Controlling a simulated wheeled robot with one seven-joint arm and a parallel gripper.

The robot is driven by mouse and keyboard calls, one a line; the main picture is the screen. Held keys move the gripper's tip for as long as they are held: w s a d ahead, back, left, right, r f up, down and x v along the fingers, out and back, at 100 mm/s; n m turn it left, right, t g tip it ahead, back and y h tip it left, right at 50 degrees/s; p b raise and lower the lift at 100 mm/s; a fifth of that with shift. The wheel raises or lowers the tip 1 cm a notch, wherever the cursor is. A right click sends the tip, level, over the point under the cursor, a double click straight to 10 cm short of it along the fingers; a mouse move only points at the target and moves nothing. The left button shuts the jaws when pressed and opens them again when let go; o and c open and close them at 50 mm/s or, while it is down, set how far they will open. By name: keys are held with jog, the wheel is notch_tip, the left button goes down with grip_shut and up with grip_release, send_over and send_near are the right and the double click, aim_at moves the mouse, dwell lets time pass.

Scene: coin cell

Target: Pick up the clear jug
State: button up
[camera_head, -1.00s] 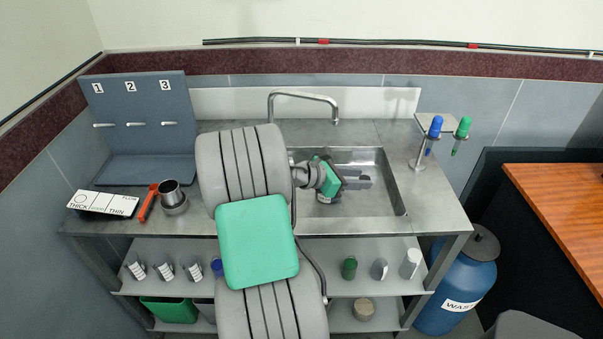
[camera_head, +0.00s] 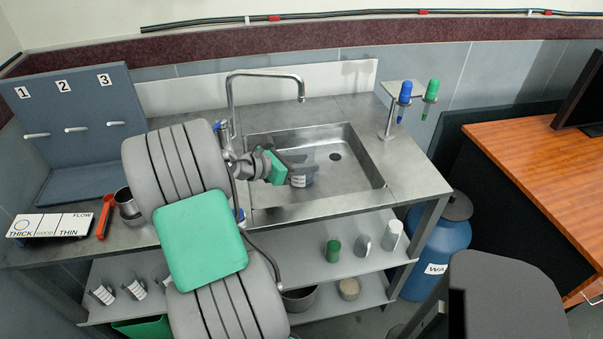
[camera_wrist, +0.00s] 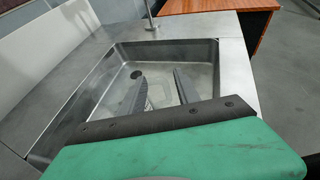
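The clear jug (camera_head: 301,179) is see-through with a white label and shows in the sink area in the head view, just right of my gripper (camera_head: 291,160). My gripper is low over the sink, its fingers pointing toward the jug. In the wrist view my gripper's two grey fingers (camera_wrist: 160,88) stand apart, with a faint see-through shape between them. I cannot tell whether the fingers touch the jug. My arm and gripper body hide part of it.
The steel sink (camera_head: 372,178) has raised edges around the jug. A faucet (camera_head: 265,75) arches behind. A wooden desk (camera_head: 540,180) stands right.

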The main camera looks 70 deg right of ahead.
aim_at(319, 176)
notch_tip(319, 176, down, 6)
jog(key=b, duration=0.4)
jog(key=shift+r, duration=0.25)
jog(key=x, duration=0.7)
jog(key=shift+s+a+r+b, duration=0.1)
jog(key=shift+s+b, duration=0.25)
jog(key=shift+b, duration=0.05)
jog(key=shift+s+d, duration=0.15)
jog(key=shift+d, duration=0.15)
jog(key=shift+c, duration=0.5)
grip_shut()
